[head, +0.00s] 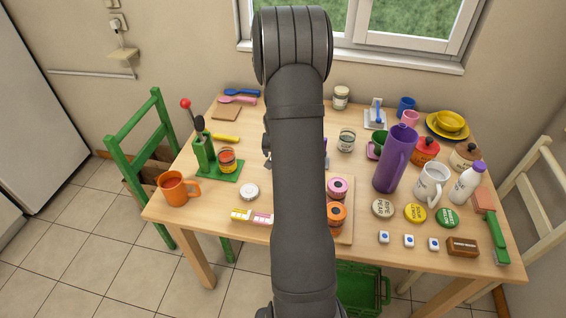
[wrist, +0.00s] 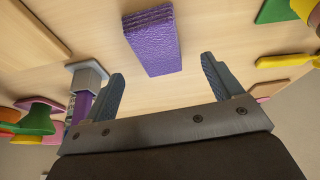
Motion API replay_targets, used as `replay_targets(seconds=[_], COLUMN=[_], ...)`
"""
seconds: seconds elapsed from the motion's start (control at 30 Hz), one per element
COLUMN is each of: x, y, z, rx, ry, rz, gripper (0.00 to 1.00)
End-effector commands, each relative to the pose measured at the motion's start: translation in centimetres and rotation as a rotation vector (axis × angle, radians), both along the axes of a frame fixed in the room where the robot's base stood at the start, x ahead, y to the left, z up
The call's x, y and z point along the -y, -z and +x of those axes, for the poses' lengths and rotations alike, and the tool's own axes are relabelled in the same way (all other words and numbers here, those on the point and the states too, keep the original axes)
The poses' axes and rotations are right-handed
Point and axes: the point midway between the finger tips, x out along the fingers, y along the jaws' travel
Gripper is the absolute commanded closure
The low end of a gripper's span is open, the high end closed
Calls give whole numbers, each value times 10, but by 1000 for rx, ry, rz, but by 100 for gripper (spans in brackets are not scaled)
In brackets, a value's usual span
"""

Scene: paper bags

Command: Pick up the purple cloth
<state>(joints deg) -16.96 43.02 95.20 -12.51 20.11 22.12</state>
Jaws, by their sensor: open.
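The purple cloth (wrist: 153,41) is a folded, textured rectangle lying flat on the wooden table in the wrist view. My gripper (wrist: 161,68) is open, with its two dark fingers apart and nothing between them. In the wrist picture the cloth lies just beyond the fingertips, roughly in line with the gap. The fingers do not appear to touch it. In the head view my arm covers the middle of the table and hides most or all of the cloth and nearly all of the gripper.
In the wrist view, a grey-and-purple object (wrist: 86,82) is close beside the left finger, and a yellow utensil (wrist: 285,60) lies at right. In the head view, a tall purple jug (head: 395,160) stands right of my arm. A green stand (head: 205,155) is left.

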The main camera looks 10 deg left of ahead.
Motion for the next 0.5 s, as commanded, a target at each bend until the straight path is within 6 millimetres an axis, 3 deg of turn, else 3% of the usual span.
replay_targets(seconds=[0.23, 0.5], x=[0, 1], y=[13, 45], z=[5, 18], rx=[-1, -2], ry=[0, 1], rz=[0, 0], gripper=[15, 15])
